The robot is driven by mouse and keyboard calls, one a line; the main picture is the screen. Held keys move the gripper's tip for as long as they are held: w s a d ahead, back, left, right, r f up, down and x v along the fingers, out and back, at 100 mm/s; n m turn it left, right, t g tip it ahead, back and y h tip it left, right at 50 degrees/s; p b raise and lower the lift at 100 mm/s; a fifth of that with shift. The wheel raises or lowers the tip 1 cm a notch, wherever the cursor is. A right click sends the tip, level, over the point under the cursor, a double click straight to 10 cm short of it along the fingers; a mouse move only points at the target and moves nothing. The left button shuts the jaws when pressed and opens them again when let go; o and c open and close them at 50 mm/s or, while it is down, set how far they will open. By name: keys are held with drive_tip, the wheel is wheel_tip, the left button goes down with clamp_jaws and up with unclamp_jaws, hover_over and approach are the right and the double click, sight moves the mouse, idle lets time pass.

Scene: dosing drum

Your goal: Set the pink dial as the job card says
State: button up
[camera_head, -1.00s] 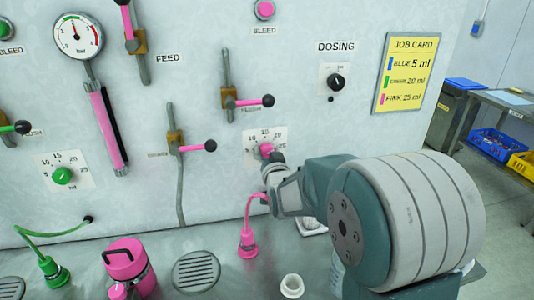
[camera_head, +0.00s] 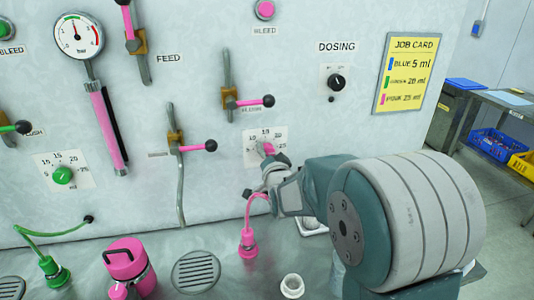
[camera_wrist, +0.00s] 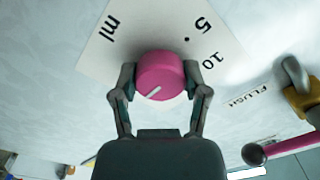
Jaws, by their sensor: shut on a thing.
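The pink dial (camera_wrist: 160,75) sits on its white scale plate (camera_wrist: 205,30) in the wrist view, with one finger on each side of it. My gripper (camera_wrist: 160,84) is shut on the dial. The dial's white line points to the lower left in that upside-down view, away from the visible 5 and 10. The higher marks are hidden there by my gripper. In the head view the dial (camera_head: 265,148) is partly covered by my gripper, and its setting is too small to read. The job card (camera_head: 406,73) lists blue 5 ml, green 20 ml and what looks like pink 25 ml.
A pink-handled lever (camera_wrist: 285,146) marked FLUSH is near my gripper at right in the wrist view. A pink hose plug (camera_head: 248,240) stands below the dial. A green dial (camera_head: 63,175) is at left, and a black DOSING knob (camera_head: 337,82) at upper right.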

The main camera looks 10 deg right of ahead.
drive_tip(key=shift+f, duration=0.25)
drive_tip(key=o, duration=1.1)
drive_tip(key=shift+o, duration=0.2)
drive_tip(key=shift+r, duration=0.1)
drive_tip(key=s, duration=1.2)
